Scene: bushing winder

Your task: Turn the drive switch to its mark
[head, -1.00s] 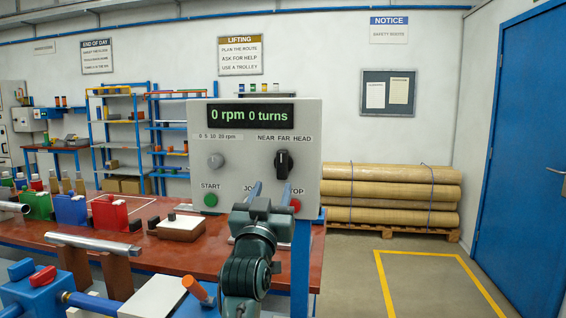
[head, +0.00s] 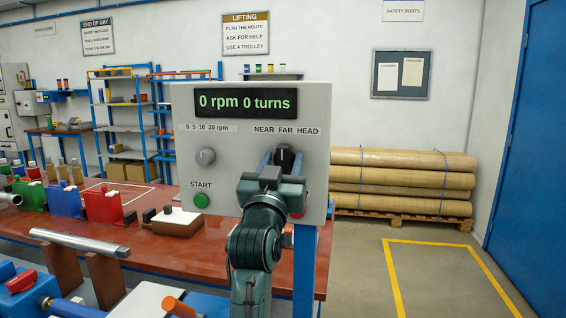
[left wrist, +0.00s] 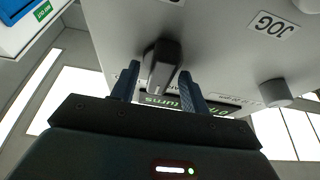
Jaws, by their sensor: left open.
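The black switch knob (head: 284,154) is on the grey control panel (head: 232,155), under the words NEAR FAR HEAD. Its top shows above my gripper in the head view, pointing roughly upward toward FAR; the rest is hidden. My left gripper (head: 281,164) is open in front of the panel, with its blue fingers on either side of the knob. In the left wrist view the knob (left wrist: 162,62) stands between the open fingertips (left wrist: 159,72); I cannot tell whether they touch it. My right gripper is not in view.
A grey dial (head: 205,156) and a green START button (head: 201,200) sit left of my gripper. The display (head: 247,103) reads 0 rpm 0 turns. A red bench (head: 165,245) with fixtures lies left. Floor to the right is clear, before stacked rolls (head: 400,180).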

